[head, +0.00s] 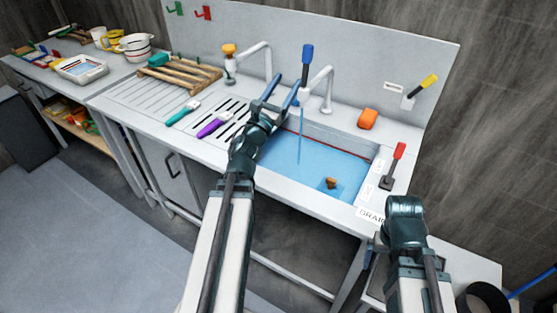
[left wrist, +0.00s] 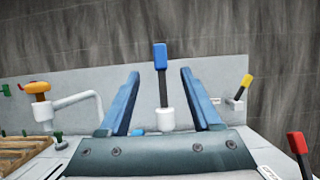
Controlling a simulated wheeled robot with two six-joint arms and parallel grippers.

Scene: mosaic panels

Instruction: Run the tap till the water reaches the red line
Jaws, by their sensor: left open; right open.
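The tap's blue-handled lever (head: 307,54) stands upright at the back of the sink, above a white spout (head: 326,88). A thin blue stream (head: 301,135) falls into the basin. Blue water (head: 312,160) covers the basin floor. The red line (head: 335,149) runs along the back wall just above the water's edge; the exact gap is hard to judge. My left gripper (head: 283,88) is open in front of the lever. In the left wrist view the blue lever (left wrist: 161,58) shows between its open fingers (left wrist: 160,80). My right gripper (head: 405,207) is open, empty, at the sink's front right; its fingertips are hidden.
A red-handled lever (head: 399,151) stands near a DRAIN label on the right. A yellow-handled lever (head: 428,86) and an orange block (head: 367,118) are behind it. A second tap with an orange knob (head: 229,50), a wooden rack (head: 180,74) and brushes (head: 214,124) lie left. A brown object (head: 330,183) is in the basin.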

